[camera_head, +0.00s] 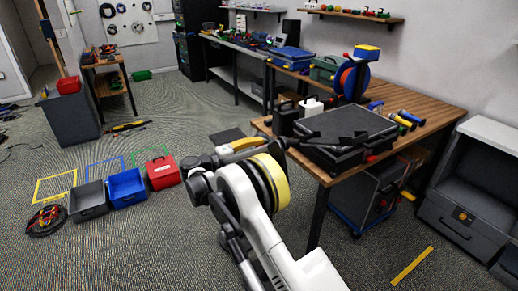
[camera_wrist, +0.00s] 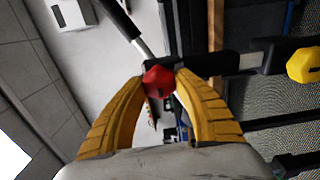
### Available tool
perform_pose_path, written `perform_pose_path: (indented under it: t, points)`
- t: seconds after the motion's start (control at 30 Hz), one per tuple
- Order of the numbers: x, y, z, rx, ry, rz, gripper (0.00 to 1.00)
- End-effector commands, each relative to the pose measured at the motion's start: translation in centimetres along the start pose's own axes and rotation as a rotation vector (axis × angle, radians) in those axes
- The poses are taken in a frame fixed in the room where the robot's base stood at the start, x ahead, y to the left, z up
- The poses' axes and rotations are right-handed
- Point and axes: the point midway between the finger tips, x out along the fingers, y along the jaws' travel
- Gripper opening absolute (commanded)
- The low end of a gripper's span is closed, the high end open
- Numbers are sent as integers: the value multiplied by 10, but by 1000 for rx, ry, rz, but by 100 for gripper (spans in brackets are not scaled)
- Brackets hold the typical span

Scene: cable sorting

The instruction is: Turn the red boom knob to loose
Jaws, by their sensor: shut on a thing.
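The red boom knob (camera_wrist: 158,79) sits in the middle of the wrist view, on a dark clamp where a metal rod meets a black bar. My gripper (camera_wrist: 160,86) has its two yellow fingers closed on it, one tip at each side. In the head view my gripper (camera_head: 262,144) reaches the near left edge of the wooden table, beside the black boom; the red knob cannot be made out there. Its loose or tight setting cannot be read.
A yellow knob (camera_wrist: 303,65) is on the same black bar, to the right. A black case (camera_head: 345,128) lies on the wooden table (camera_head: 430,104). Grey (camera_head: 88,201), blue (camera_head: 126,186) and red (camera_head: 162,173) boxes stand on the floor at left.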

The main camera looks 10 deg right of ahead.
Motion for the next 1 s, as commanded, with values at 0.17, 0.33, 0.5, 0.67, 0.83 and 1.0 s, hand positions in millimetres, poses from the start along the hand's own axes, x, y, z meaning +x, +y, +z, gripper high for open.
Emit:
perform_pose_path:
  t: [0.17, 0.33, 0.5, 0.67, 0.83, 1.0]
  points:
    - [1, 1, 0, 0, 0, 2, 5]
    - [1, 1, 0, 0, 0, 1, 57]
    - [0, 0, 0, 1, 0, 1, 57]
    - [-11, 0, -1, 1, 2, 0, 57]
    - [-45, 0, -1, 1, 4, 1, 57]
    - [-83, 0, -1, 1, 3, 1, 57]
